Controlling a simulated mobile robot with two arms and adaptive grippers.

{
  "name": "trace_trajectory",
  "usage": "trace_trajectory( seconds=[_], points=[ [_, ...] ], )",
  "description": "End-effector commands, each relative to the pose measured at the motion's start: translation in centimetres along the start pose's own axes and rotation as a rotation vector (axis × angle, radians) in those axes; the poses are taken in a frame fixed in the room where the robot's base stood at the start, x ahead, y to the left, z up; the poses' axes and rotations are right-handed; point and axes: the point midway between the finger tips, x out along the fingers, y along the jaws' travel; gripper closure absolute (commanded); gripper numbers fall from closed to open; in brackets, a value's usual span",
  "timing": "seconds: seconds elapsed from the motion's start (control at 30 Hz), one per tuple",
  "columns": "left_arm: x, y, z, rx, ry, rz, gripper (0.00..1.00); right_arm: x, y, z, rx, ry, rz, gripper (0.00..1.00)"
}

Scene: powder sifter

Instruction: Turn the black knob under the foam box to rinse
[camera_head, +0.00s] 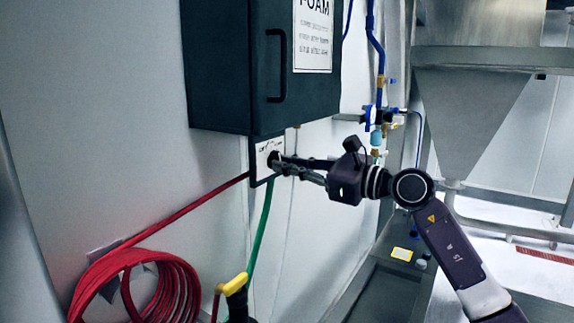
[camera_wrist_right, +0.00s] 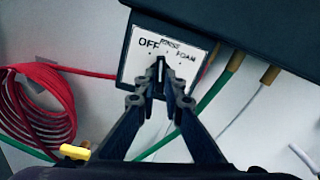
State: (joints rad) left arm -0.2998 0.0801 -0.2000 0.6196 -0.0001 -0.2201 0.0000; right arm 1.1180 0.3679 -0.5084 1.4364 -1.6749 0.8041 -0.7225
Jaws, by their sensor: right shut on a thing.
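The dark foam box (camera_head: 225,65) hangs on the white wall in the head view, with a black handle on its front. Below it is a white dial plate (camera_head: 262,147), which also shows in the right wrist view (camera_wrist_right: 135,68) with the words OFF, RINSE and FOAM. The black knob (camera_wrist_right: 161,66) sits on this plate, its upper end pointing up, close below RINSE. My right gripper (camera_head: 277,164) is shut on the knob, reaching in from the right. Its fingers hide much of the knob. My left gripper is not in view.
A coiled red hose (camera_head: 135,285) hangs at lower left and runs up to the plate. A green hose (camera_head: 262,225) drops below the plate. A yellow-handled nozzle (camera_head: 235,284) is at the bottom. Blue valves and pipes (camera_head: 376,115) stand right of the box.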

Motion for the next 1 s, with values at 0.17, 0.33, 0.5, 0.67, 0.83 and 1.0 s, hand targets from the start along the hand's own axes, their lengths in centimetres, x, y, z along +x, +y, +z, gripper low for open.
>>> trace_trajectory(
  seconds=[0.17, 0.33, 0.5, 0.67, 0.83, 1.0],
  points=[
    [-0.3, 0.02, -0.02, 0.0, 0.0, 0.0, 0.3, -0.02, -0.03, 0.0, 0.119, 0.002, 0.0, 1.0],
    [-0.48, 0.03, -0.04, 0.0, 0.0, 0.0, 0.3, -0.01, -0.01, 0.03, 0.203, 0.001, 0.0, 1.0],
    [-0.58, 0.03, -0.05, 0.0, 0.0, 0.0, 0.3, -0.01, 0.01, -0.01, 0.25, 0.002, 0.0, 1.0],
    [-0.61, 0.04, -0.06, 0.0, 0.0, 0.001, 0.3, -0.01, 0.0, -0.02, 0.269, 0.002, 0.0, 1.0],
    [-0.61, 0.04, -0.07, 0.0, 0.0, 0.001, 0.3, -0.02, 0.0, -0.02, 0.271, 0.001, 0.0, 1.0],
    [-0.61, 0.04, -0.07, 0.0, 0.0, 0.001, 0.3, -0.02, -0.01, -0.01, 0.271, 0.001, 0.0, 1.0]
  ],
)
